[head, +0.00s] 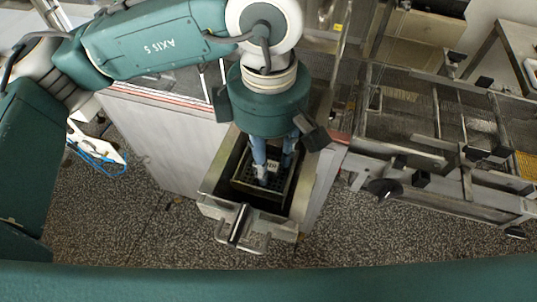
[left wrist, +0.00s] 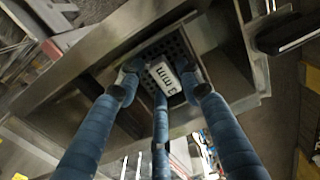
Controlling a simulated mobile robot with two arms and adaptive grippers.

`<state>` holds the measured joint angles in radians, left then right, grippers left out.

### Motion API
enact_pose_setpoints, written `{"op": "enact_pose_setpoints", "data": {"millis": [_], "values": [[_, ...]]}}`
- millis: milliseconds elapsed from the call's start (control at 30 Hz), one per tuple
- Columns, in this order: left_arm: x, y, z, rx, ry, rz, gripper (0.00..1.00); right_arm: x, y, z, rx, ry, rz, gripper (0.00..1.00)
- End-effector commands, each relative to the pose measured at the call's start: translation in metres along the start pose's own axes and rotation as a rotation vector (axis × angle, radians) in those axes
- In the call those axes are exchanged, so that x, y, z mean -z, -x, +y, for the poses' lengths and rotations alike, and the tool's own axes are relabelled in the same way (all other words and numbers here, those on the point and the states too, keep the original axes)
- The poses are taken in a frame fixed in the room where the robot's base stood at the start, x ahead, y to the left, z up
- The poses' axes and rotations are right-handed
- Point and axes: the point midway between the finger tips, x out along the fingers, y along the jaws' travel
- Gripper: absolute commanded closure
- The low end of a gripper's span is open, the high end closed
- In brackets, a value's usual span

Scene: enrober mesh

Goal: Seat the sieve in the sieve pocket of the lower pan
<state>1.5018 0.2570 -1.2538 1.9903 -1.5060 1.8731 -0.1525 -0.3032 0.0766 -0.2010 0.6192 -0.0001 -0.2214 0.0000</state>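The lower pan (head: 207,183) is a metal drawer-like trough with a handle (head: 240,226) at its front end. It also shows in the left wrist view (left wrist: 100,55). Inside it is the sieve (head: 249,184), a dark perforated box with a pale slotted block (left wrist: 166,76) on it. My left gripper (head: 268,178) points down into the pan, over the sieve. In the left wrist view its blue fingers (left wrist: 162,92) are spread around the pale block, with gaps at its sides. Whether the sieve sits flush in its pocket is hidden. My right gripper is not in view.
A pale cabinet side (head: 160,145) stands left of the pan. A metal mesh conveyor frame (head: 430,120) with dark knobs stands to the right. Speckled floor (head: 150,220) lies open in front. A blue cable (head: 97,160) lies at the left.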

Motion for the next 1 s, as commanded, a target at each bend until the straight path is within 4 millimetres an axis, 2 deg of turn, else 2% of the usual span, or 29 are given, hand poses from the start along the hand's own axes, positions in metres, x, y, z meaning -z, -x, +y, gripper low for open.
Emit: {"op": "enact_pose_setpoints", "data": {"millis": [267,367,433,567,800,1000], "values": [[0.000,0.001,0.000,0.000,0.000,0.000,0.55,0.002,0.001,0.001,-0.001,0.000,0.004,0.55],[0.000,0.004,0.000,0.001,0.000,0.000,0.55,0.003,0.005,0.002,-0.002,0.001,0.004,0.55],[0.000,0.008,0.001,-0.003,0.001,0.000,0.55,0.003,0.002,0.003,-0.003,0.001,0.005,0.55],[-0.001,0.031,0.001,-0.006,0.000,0.000,0.55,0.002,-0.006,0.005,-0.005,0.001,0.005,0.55],[-0.001,0.084,0.001,-0.005,0.001,0.000,0.55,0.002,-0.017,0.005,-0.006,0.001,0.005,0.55],[0.000,0.114,0.001,-0.002,0.001,0.001,0.55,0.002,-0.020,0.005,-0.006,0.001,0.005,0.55]]}}
